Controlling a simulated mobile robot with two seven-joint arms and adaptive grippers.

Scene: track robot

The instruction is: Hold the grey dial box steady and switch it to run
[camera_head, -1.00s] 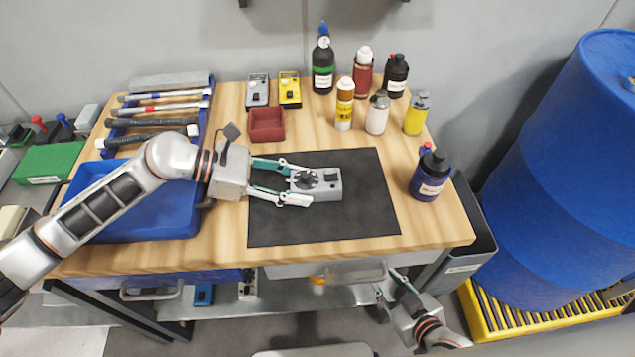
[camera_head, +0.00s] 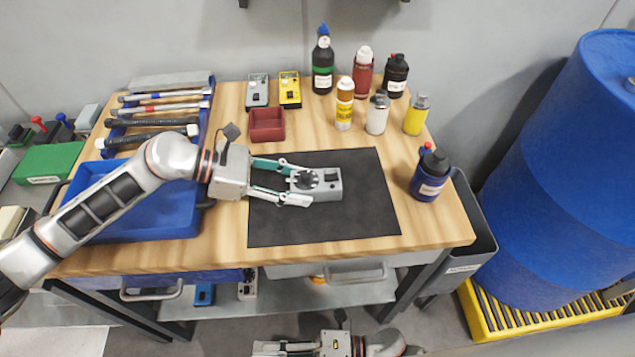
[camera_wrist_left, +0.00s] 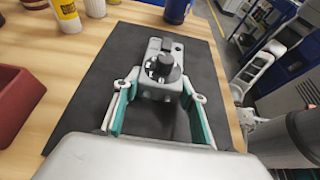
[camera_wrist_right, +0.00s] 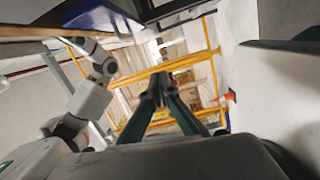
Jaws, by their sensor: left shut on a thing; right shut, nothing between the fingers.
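The grey dial box (camera_head: 328,189) lies on the black mat (camera_head: 300,230) on the bench. It has a round black dial (camera_head: 306,180) at its left end and a small dark part at its right end. My left gripper (camera_head: 302,190) is shut on the box, one finger on each long side around the dial end. In the left wrist view the box (camera_wrist_left: 172,46) sits between the fingers, with the dial (camera_wrist_left: 162,66) facing up; the dial's setting is too small to read. My right gripper (camera_head: 262,348) is shut and empty, low in front of the bench and away from the box.
A blue bottle (camera_head: 430,177) stands right of the mat. Several bottles stand at the back. A red bin (camera_head: 267,124), a grey device (camera_head: 257,92) and a yellow device (camera_head: 290,92) are behind the mat. The blue tray (camera_head: 180,228) is under my left arm. The mat's right part is clear.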

